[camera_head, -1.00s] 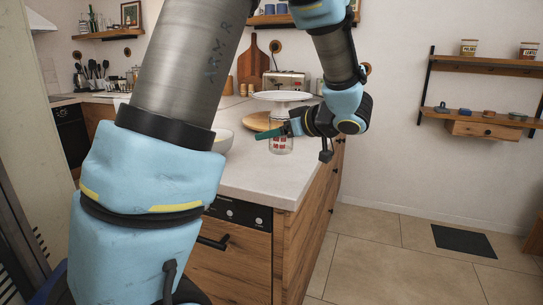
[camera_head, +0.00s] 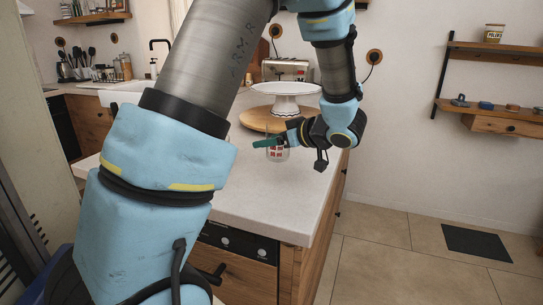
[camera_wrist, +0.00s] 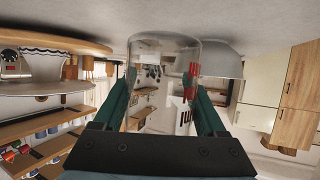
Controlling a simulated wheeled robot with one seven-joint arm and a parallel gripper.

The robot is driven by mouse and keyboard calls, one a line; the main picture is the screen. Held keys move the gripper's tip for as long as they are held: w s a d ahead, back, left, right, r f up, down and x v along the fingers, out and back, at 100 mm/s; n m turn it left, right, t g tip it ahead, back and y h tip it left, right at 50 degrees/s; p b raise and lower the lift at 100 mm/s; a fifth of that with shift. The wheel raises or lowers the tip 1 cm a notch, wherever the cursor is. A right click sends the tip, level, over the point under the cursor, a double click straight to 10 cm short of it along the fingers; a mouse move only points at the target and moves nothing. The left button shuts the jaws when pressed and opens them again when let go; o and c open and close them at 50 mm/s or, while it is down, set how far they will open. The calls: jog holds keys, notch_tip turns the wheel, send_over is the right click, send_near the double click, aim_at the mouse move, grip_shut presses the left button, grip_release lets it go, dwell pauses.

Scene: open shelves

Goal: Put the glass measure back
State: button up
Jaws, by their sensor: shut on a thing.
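The glass measure (camera_head: 278,154) is a clear cup with red markings, over the pale countertop near its right edge. My gripper (camera_head: 268,143) is shut on it, with the green fingers at its upper part. In the wrist view the glass measure (camera_wrist: 165,60) shows between the two fingers (camera_wrist: 163,98), its red marks to the right. The wrist picture is upside down, with the countertop along the top. I cannot tell whether the glass's base touches the counter.
A white cake stand (camera_head: 287,92) on a round wooden board (camera_head: 262,119) stands just behind the glass. A bowl (camera_wrist: 222,60) shows in the wrist view. The countertop (camera_head: 265,205) in front is clear. Wall shelves (camera_head: 490,112) hang at the right, across open floor.

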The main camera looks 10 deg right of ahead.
aim_at(272, 154)
jog(key=shift+f, duration=2.05)
jog(key=shift+f, duration=0.15)
jog(key=o, duration=1.5)
jog(key=shift+s+r, duration=0.1)
jog(key=shift+r, duration=0.15)
jog(key=b+v, duration=0.1)
jog(key=v, duration=1)
jog(key=shift+s+d+r, duration=0.1)
jog(key=shift+s+d, duration=0.15)
jog(key=shift+s, duration=0.05)
